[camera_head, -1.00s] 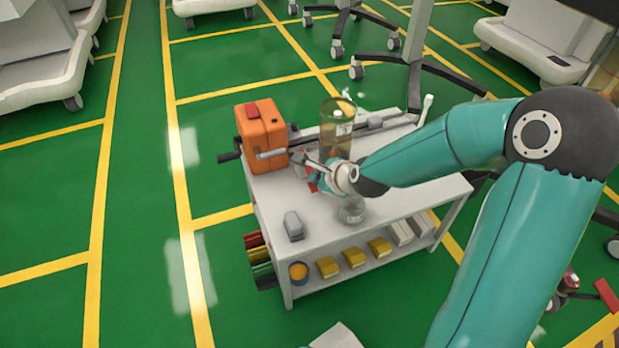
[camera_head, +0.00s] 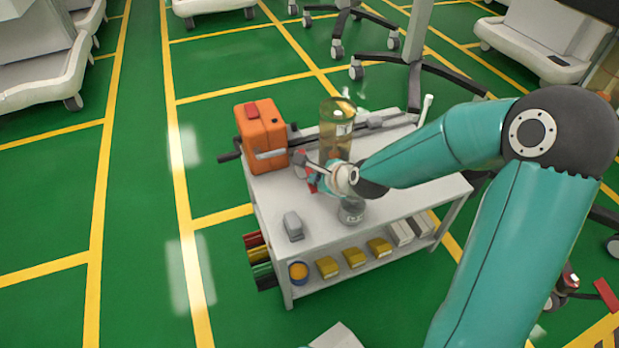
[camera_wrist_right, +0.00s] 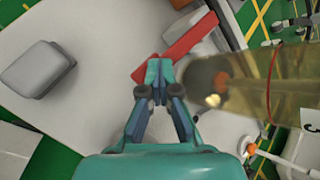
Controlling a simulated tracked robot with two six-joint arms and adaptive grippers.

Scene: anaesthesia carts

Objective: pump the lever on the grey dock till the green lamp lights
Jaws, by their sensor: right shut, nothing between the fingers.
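The red bar, perhaps the lever's handle, also shows in the head view (camera_head: 311,180). A small grey block (camera_head: 301,165) lies beside it; I cannot tell whether this is the dock. I see no lit green lamp. My left gripper is out of view.
On the white cart (camera_head: 325,216) stand an orange box (camera_head: 263,140) with a side crank, a tall amber canister (camera_head: 337,125), a small grey box (camera_head: 293,226) and a clear jar (camera_head: 352,212). A grey bar runs along the back. Green floor is free to the left.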

